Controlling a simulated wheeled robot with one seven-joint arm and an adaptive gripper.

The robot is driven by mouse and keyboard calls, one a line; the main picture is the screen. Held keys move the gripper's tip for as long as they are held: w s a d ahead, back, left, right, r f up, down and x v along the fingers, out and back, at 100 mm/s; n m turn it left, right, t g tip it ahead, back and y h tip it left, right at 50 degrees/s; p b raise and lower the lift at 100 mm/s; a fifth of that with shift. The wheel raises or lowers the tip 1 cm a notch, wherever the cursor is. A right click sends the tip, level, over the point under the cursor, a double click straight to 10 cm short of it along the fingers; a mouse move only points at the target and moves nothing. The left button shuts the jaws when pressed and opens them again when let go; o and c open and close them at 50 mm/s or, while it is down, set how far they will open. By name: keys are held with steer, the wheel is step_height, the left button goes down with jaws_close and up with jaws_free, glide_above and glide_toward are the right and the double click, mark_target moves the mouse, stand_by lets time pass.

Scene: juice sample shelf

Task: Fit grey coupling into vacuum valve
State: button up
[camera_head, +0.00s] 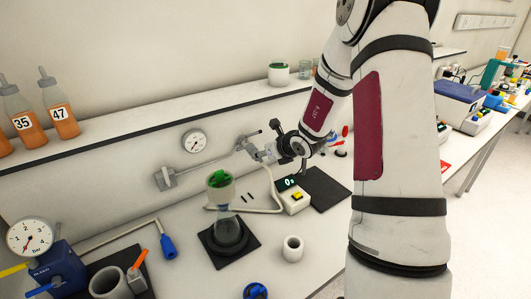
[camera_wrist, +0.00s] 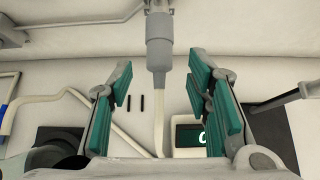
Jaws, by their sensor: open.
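The grey coupling (camera_wrist: 160,55) is a stepped cylinder on the end of a pale hose (camera_wrist: 158,125) in the wrist view. My gripper (camera_wrist: 161,62) is open, with one set of teal finger pads on each side of the coupling and visible gaps to both. In the head view my gripper (camera_head: 288,147) is at the wall pipe (camera_head: 215,165), and largely hides the coupling there.
A digital readout box (camera_head: 293,199) sits just below my gripper. A flask (camera_head: 227,226) with a green-topped funnel stands on a black mat to the left. A white cup (camera_head: 292,248) stands in front. A shelf (camera_head: 235,103) and a round gauge (camera_head: 194,141) are behind.

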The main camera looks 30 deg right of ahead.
steer(key=b+x, duration=0.4)
steer(key=x, duration=0.3)
steer(key=shift+c, duration=0.6)
jaws_close()
steer(key=shift+a+r+g+p, duration=0.1)
steer(key=shift+r+g+p, duration=0.15)
steer(key=shift+g+p, duration=0.55)
steer(key=shift+a+p, duration=0.3)
steer(key=shift+p, duration=0.65)
